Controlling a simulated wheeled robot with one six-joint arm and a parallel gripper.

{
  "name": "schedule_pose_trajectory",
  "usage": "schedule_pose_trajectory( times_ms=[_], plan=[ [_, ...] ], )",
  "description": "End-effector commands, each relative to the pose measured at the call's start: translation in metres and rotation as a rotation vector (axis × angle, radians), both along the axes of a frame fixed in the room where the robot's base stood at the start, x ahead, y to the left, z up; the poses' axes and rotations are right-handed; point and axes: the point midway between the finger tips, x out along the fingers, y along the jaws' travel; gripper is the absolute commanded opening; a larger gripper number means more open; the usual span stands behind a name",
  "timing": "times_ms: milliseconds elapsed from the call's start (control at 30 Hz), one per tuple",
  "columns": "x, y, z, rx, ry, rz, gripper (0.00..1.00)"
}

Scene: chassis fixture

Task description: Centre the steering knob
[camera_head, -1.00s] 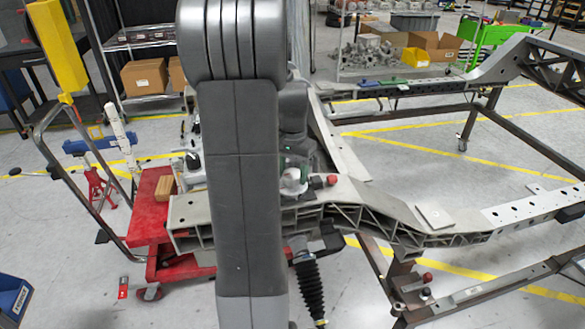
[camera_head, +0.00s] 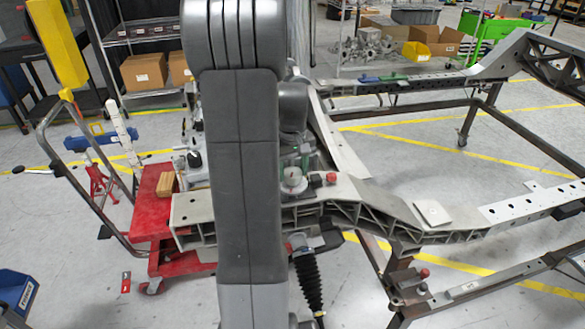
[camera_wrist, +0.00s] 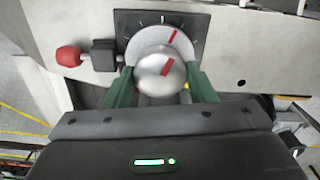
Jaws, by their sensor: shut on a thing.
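The steering knob (camera_wrist: 152,72) is a round silver knob in the wrist view, in front of a silver disc and a dark dial plate (camera_wrist: 201,21) with pale tick marks. A red mark on the knob and another on the disc both lean right of upright in the picture. My gripper (camera_wrist: 162,82) has a green finger on each side of the knob and is shut on it. In the head view the knob (camera_head: 293,178) shows small at the chassis rail, just right of my arm, which hides much of that area.
A red button (camera_wrist: 69,56) on a black block stands left of the dial. The chassis rail (camera_head: 350,200) runs right from my arm. A red cart (camera_head: 152,215) stands at left with a wooden block (camera_head: 166,184) on it. A black bellows (camera_head: 308,282) hangs below the rail.

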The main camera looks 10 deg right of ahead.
Motion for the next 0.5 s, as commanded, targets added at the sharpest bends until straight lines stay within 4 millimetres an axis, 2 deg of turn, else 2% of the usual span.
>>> schedule_pose_trajectory(
  times_ms=[200, 500],
  plan=[
    [0.0005, 0.0001, 0.0011, 0.000, -0.002, 0.173, 0.27],
    [0.0006, 0.0001, 0.0008, 0.000, -0.002, 0.327, 0.27]
  ],
)
